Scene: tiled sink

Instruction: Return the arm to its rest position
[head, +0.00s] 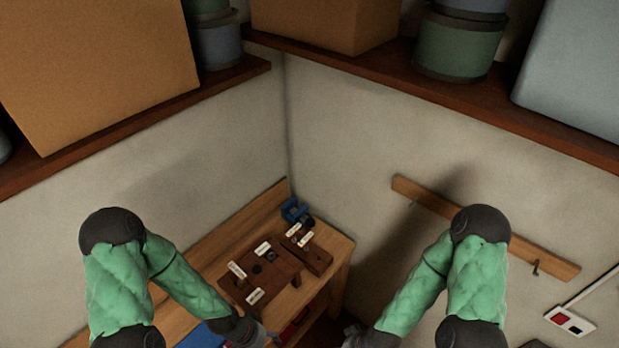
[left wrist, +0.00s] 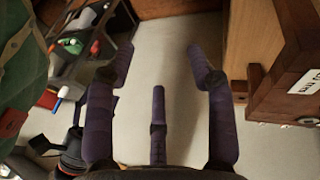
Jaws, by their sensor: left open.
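My left arm (head: 115,275) and my right arm (head: 476,278), both in green padded sleeves with dark joints, hang at the two sides of the head view. My left gripper (left wrist: 158,75) has dark purple fingers. They are spread wide in the left wrist view, with nothing between them but pale floor. In the head view only its top edge shows at the bottom, in front of the workbench. My right gripper (head: 352,334) is a small dark shape at the bottom edge of the head view. Its fingers are cut off.
A wooden workbench (head: 338,262) stands in the corner with a dark wooden block (head: 236,290) bearing white-labelled pieces. A blue vice-like object (head: 294,209) is at its back. Shelves (head: 430,90) carry boxes and tins. The left wrist view shows a cluttered rack (left wrist: 75,45) at left and open floor ahead.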

